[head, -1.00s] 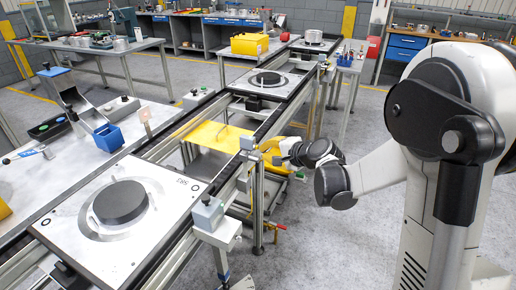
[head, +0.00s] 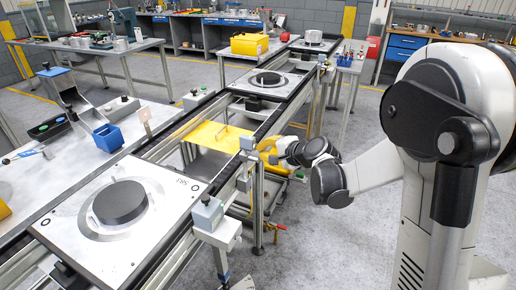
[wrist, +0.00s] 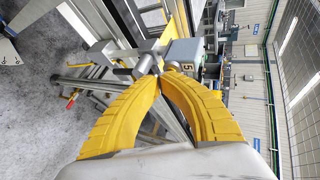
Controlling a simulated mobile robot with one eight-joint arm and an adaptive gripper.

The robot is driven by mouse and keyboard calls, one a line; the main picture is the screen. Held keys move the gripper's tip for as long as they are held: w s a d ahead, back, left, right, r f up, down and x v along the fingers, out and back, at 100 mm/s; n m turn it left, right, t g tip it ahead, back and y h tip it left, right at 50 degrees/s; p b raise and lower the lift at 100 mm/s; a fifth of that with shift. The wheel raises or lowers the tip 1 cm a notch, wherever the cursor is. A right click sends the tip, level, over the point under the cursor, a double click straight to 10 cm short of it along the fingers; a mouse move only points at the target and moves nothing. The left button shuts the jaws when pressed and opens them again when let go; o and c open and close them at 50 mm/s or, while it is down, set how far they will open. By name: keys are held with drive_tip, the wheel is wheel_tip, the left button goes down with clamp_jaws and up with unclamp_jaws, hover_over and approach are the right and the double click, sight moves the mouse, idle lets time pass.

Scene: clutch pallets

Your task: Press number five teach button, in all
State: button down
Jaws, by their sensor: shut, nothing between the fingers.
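A grey-green box marked 5 (wrist: 183,54) is in the wrist view, just beyond and right of my fingertips. My gripper (wrist: 159,72) has two curved yellow fingers that meet at their tips, shut and empty. Grey metal parts show around the tips; I cannot tell whether they touch the box. In the head view my gripper (head: 262,148) is beside the conveyor's near rail, close to a small grey box (head: 247,143) on a post. The button face of that box cannot be made out.
Another grey box (head: 208,213) stands on a post at the front. A pallet (head: 80,225) with a dark disc lies on the conveyor. A yellow plate (head: 215,137) lies beyond the rail. Grey floor (head: 320,250) is clear in front of me.

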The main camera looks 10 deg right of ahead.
drive_tip(key=shift+s+d, duration=0.55)
drive_tip(key=shift+d, duration=0.15)
drive_tip(key=s+d, duration=0.1)
drive_tip(key=d, duration=0.1)
drive_tip(key=s+d, duration=0.2)
idle(0.5)
idle(0.5)
